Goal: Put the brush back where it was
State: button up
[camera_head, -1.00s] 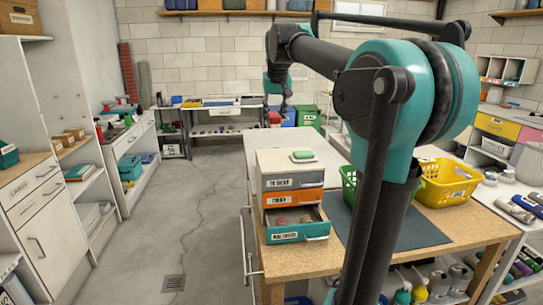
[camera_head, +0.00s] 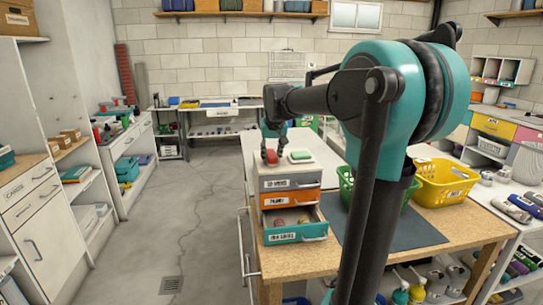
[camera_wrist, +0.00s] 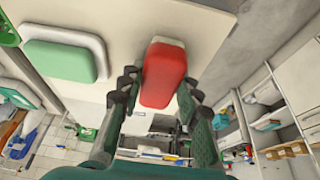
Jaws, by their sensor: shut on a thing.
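My gripper (camera_head: 272,151) is above the left part of the small drawer unit's top. It is shut on a red block with a pale layer (camera_wrist: 165,74), which appears to be the brush. The red brush (camera_head: 271,157) also shows in the head view, beside a similar green block with a pale base (camera_head: 300,156). In the wrist view the green block (camera_wrist: 62,58) lies on the pale top, left of the gripper (camera_wrist: 158,92). I cannot tell whether the red brush touches the top.
The drawer unit (camera_head: 285,183) stands on the workbench (camera_head: 300,262). Its lowest, teal drawer (camera_head: 297,233) is open with small round things inside. A green basket (camera_head: 346,185) and a yellow basket (camera_head: 446,183) stand to the right. A dark mat (camera_head: 400,232) lies bare in front.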

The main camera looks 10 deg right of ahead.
jog(key=o, duration=1.2)
jog(key=v, duration=1.2)
jog(key=shift+r, duration=0.1)
